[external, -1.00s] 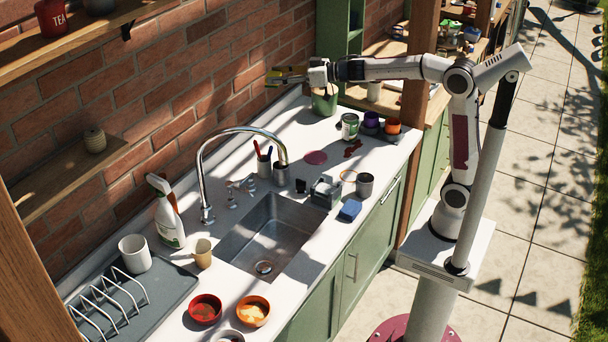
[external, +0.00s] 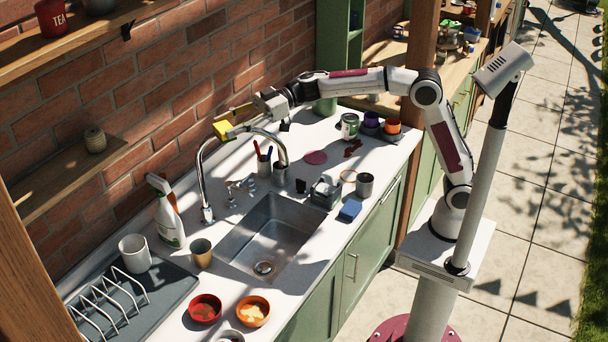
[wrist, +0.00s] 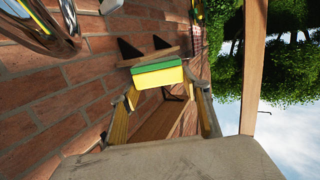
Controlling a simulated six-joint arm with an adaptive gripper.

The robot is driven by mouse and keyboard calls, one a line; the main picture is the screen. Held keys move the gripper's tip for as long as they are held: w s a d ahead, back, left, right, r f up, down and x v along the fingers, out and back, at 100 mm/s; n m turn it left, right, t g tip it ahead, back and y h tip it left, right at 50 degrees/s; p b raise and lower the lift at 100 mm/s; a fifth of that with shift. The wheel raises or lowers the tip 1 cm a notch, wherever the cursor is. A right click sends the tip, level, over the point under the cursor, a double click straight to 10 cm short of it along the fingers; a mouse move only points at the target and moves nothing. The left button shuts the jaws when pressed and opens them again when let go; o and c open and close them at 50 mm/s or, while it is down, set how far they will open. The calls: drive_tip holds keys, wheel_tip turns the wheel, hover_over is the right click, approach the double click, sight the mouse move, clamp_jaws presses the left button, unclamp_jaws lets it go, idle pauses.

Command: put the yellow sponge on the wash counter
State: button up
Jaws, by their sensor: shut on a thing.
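The yellow sponge (external: 223,130) is held in my gripper (external: 235,120), above and behind the tap in the external view. In the wrist view the sponge (wrist: 157,75) shows a green layer along its top edge and sits between the fingertips of my gripper (wrist: 168,92). The wash counter (external: 330,145) is the white top around the sink, below the gripper. The sponge is in the air, apart from the counter.
The curved tap (external: 203,165) rises close under the sponge. A spray bottle (external: 168,220), a tan cup (external: 201,253), a blue sponge (external: 350,210) and a grey can (external: 364,185) stand around the sink (external: 270,240). The brick wall (external: 180,80) is close behind.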

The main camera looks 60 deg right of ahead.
drive_tip(key=s+a+f+n+g+y, duration=0.1)
drive_tip(key=s+a+f+n+g, duration=0.2)
drive_tip(key=s+a, duration=0.5)
drive_tip(key=n+g, duration=0.2)
drive_tip(key=g, duration=0.2)
hover_over(243, 288)
wheel_tip(243, 288, down, 26)
drive_tip(key=f, duration=0.1)
drive_tip(key=shift+f+y, duration=0.2)
drive_tip(key=shift+y, duration=0.2)
drive_tip(key=shift+f, duration=0.1)
drive_tip(key=shift+f, duration=3)
drive_tip(key=shift+f, duration=0.1)
drive_tip(key=shift+f, duration=1.8)
